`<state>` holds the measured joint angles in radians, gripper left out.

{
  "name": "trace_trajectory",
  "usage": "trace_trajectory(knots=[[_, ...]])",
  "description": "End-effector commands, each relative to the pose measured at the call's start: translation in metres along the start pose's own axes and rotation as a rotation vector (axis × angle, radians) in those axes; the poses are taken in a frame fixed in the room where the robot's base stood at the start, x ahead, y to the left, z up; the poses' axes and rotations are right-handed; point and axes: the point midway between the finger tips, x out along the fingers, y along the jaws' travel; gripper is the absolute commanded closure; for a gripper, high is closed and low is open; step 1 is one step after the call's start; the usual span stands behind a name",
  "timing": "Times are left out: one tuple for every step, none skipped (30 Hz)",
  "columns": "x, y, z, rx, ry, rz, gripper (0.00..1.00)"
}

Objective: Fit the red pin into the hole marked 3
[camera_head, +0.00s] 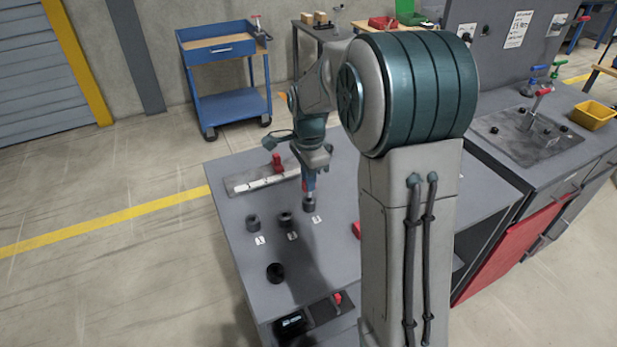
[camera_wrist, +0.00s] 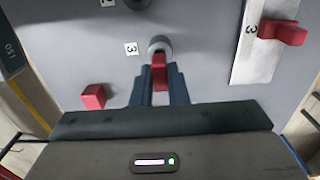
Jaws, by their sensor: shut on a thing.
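The red pin (camera_wrist: 159,72) is between the two dark fingers of my gripper (camera_wrist: 160,77), which is shut on it. In the head view my gripper (camera_head: 309,189) points down just above a dark round collar (camera_head: 309,206). In the wrist view this collar (camera_wrist: 159,44) lies right at the pin's far end, with a label reading 3 (camera_wrist: 131,48) beside it. I cannot tell whether the pin's tip is above the hole or inside it. Two more collars (camera_head: 285,219) (camera_head: 253,222) with labels stand to the left in the head view.
A pale strip (camera_wrist: 260,62), also marked 3, carries a red piece (camera_wrist: 285,31). A red block (camera_wrist: 93,97) lies on the grey table (camera_head: 335,255). A black round part (camera_head: 275,273) and a small dark panel (camera_head: 328,309) are near the front edge.

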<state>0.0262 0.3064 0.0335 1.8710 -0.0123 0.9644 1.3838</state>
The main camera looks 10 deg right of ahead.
Motion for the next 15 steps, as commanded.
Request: trace_trajectory(knots=[[0.0008,0.0000,0.0001,0.000,0.000,0.000,1.00],[0.0012,0.0000,0.0001,0.000,0.000,0.000,1.00],[0.0018,0.0000,0.0002,-0.001,0.000,0.000,1.00],[0.0022,0.0000,0.0002,-0.001,0.000,0.000,1.00],[0.0026,0.0000,0.0002,-0.001,0.000,0.000,1.00],[0.0032,0.0000,0.0001,-0.001,0.000,0.000,1.00],[0.0035,0.0000,0.0001,-0.001,0.000,0.000,1.00],[0.0038,0.0000,0.0001,-0.001,0.000,0.000,1.00],[0.0039,0.0000,0.0000,-0.001,0.000,0.000,1.00],[0.0040,0.0000,0.0000,-0.001,0.000,0.000,1.00],[0.0039,0.0000,-0.0001,-0.001,0.000,0.000,1.00],[0.0038,0.0000,-0.0001,-0.001,0.000,0.000,1.00],[0.0038,0.0000,-0.0001,0.000,0.000,0.000,1.00],[0.0038,0.0000,-0.0001,0.000,0.000,0.000,1.00],[0.0038,0.0000,-0.0001,0.000,0.000,0.000,1.00]])
